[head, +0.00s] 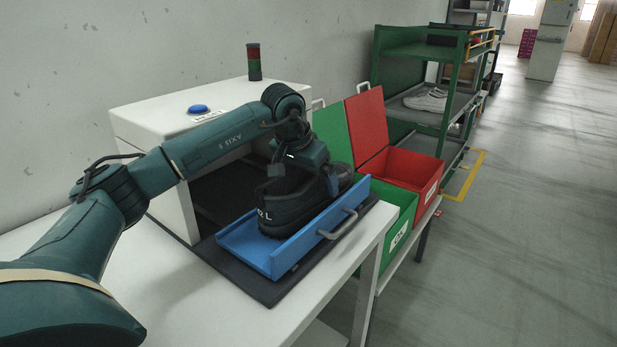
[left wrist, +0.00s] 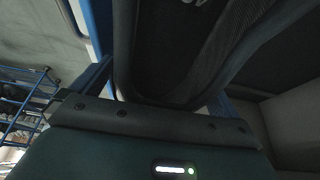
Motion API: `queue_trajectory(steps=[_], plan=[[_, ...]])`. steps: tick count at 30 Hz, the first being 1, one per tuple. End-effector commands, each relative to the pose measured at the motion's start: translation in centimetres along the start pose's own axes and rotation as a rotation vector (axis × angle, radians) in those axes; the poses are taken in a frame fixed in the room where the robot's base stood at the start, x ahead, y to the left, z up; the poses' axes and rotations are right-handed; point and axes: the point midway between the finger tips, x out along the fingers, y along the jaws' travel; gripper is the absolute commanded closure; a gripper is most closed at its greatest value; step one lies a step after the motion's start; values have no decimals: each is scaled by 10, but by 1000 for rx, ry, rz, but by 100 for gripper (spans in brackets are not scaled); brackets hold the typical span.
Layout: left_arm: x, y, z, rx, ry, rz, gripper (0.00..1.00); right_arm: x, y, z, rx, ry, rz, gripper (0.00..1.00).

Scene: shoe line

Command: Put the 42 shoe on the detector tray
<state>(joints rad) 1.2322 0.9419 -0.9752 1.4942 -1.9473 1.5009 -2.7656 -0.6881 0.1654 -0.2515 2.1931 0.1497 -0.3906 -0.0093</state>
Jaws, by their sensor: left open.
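A black shoe (head: 285,215) sits in the blue detector tray (head: 258,253), its heel toward me. White marking on the heel seems to end in "2 L"; I cannot read it all. My left gripper (head: 303,172) is open, right above the shoe's opening, with its fingers close around the upper part; I cannot tell whether they touch it. In the left wrist view the dark shoe collar (left wrist: 185,50) fills the middle, with blue tray edges beside it. My right gripper is not in view.
The tray is pulled out from a white detector box (head: 150,125) with a blue button (head: 198,108). A green bin (head: 405,205) and a red bin (head: 418,166) stand to the right. A green rack (head: 405,90) behind holds light shoes (head: 428,100). The white table's front is clear.

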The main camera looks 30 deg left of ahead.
Motion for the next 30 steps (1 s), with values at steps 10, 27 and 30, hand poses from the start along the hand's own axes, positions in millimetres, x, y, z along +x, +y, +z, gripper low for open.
queue_trajectory(steps=[10,27,30], plan=[[-45,0,-2,0,5,-1,0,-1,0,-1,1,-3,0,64],[-123,0,-1,0,1,0,0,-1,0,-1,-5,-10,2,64],[-123,0,-1,0,0,0,0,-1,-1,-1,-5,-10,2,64]])
